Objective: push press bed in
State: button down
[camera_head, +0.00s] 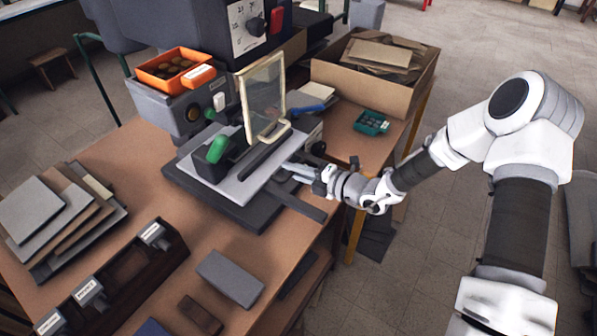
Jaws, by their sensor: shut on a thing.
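The press bed (230,186) is a light grey plate on a dark base, at the front of the press on the wooden table. It sticks out towards the near side. A green-topped clamp (213,157) and a clear framed guard (264,98) stand over it. My gripper (297,172) is at the right edge of the bed, its fingers shut there. The arm reaches in from the right. The exact grip is small and partly hidden.
The press body (240,25) with a dial stands behind. An orange tray (174,70) sits on a grey box. A cardboard box (375,65) and a green tray (371,122) are at the back right. Stacked sheets (50,215) and a labelled rack (125,270) lie at left.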

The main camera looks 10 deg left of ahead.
jog(key=c, duration=0.9)
grip_release()
jog(key=shift+o, duration=0.2)
jog(key=p+v, duration=0.1)
jog(key=v, duration=1.6)
jog(key=shift+d+p, duration=0.2)
jog(key=shift+p, duration=0.2)
